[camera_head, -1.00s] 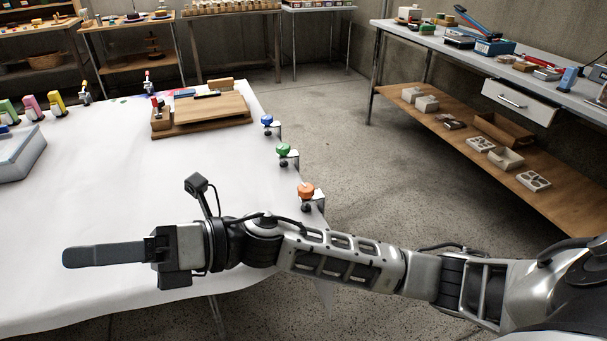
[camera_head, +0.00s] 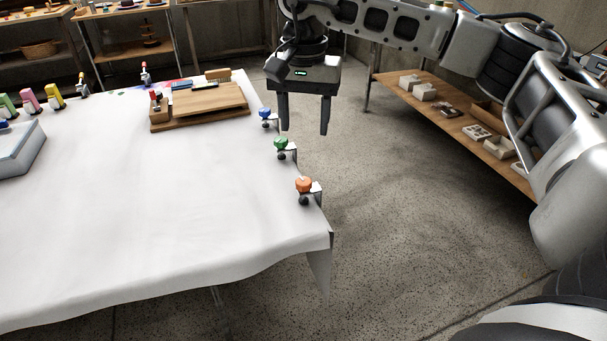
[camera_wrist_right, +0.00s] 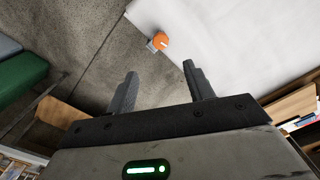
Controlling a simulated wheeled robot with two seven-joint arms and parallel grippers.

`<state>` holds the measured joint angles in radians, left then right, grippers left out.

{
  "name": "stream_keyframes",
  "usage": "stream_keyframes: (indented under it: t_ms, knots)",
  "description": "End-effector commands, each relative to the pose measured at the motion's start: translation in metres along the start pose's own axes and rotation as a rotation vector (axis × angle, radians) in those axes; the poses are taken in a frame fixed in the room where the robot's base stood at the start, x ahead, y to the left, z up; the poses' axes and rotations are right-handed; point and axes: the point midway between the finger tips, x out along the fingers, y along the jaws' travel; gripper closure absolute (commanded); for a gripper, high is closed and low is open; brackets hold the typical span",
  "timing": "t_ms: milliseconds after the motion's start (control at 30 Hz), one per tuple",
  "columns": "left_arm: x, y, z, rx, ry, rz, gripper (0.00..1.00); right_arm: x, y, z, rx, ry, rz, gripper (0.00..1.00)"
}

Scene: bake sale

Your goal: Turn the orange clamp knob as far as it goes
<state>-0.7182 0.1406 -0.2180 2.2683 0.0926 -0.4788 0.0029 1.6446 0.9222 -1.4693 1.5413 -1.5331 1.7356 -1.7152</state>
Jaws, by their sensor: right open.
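The orange clamp knob (camera_head: 304,185) sits on a clamp at the right edge of the white-covered table (camera_head: 200,210). In the right wrist view the orange knob (camera_wrist_right: 161,40) shows beyond the fingertips, between their lines, at the cloth's edge. My right gripper (camera_head: 304,132) points down, open and empty, above and beyond the orange knob in the head view. It is apart from the knob. Its fingers also show in the right wrist view (camera_wrist_right: 160,72). My left gripper is not in view.
A green knob (camera_head: 281,144) and a blue knob (camera_head: 265,113) sit on clamps farther along the same edge, close to the right gripper in the picture. A wooden board (camera_head: 205,108) lies at the back of the table. A wooden shelf (camera_head: 500,172) stands at the right.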

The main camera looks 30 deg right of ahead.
Motion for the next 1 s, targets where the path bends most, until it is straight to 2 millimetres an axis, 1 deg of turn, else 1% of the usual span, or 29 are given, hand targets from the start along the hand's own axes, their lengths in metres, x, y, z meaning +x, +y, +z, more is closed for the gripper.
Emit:
stream_keyframes:
  t_ms: [33, 100, 300, 400, 500, 600, 700, 1000]
  knots:
    - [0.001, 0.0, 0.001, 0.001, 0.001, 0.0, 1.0, 0.012, 0.0, 0.0, 0.001, -0.001, 0.002, 0.48]
    - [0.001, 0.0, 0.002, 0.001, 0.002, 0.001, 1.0, 0.029, 0.001, 0.001, 0.0, -0.003, 0.003, 0.48]
    - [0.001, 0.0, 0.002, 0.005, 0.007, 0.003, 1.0, 0.072, 0.0, 0.001, 0.001, -0.002, 0.001, 0.48]
    - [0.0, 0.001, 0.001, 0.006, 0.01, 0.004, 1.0, 0.092, 0.0, 0.001, 0.001, -0.003, 0.0, 0.48]
    - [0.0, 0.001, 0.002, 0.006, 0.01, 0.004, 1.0, 0.108, -0.001, 0.001, 0.0, -0.003, 0.0, 0.48]
    - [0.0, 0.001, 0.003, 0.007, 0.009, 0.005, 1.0, 0.12, -0.001, 0.001, 0.0, -0.002, -0.001, 0.48]
    - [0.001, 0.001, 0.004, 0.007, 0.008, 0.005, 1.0, 0.127, -0.001, 0.001, 0.0, -0.001, -0.003, 0.48]
    - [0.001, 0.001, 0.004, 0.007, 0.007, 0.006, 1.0, 0.13, -0.001, 0.001, 0.0, -0.001, -0.004, 0.48]
